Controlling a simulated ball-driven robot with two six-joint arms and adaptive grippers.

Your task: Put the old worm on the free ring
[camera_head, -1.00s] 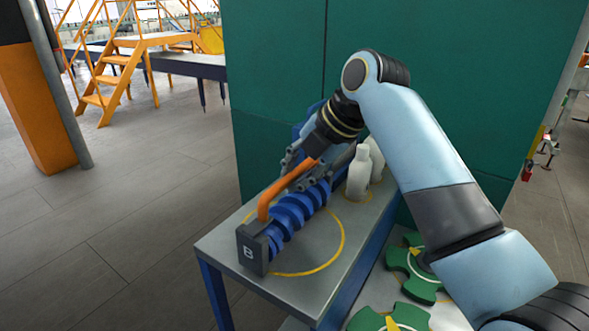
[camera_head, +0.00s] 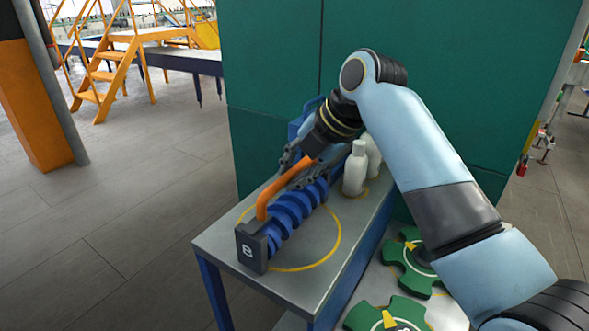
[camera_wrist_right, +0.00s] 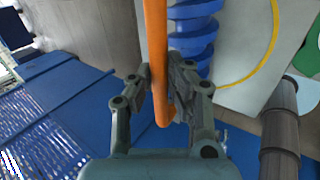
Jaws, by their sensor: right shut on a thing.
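The worm is a blue screw (camera_head: 292,211) with an orange bar handle (camera_head: 270,195) and a dark end block (camera_head: 252,247) bearing a light mark. It sits at or just over the grey bench's yellow ring (camera_head: 338,240), across its left part; I cannot tell if it touches the bench. My right gripper (camera_head: 303,167) is shut on the orange handle near its far end. The right wrist view shows the handle (camera_wrist_right: 156,50) between the fingers (camera_wrist_right: 160,95), with the blue screw (camera_wrist_right: 195,30) beside it. My left gripper is not in view.
White bottles (camera_head: 356,170) stand behind the worm, near a yellow line on the bench (camera_head: 225,246). Green gear-shaped parts (camera_head: 410,262) lie lower at the right. A green wall (camera_head: 270,80) stands behind the bench. The front right of the bench top is bare.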

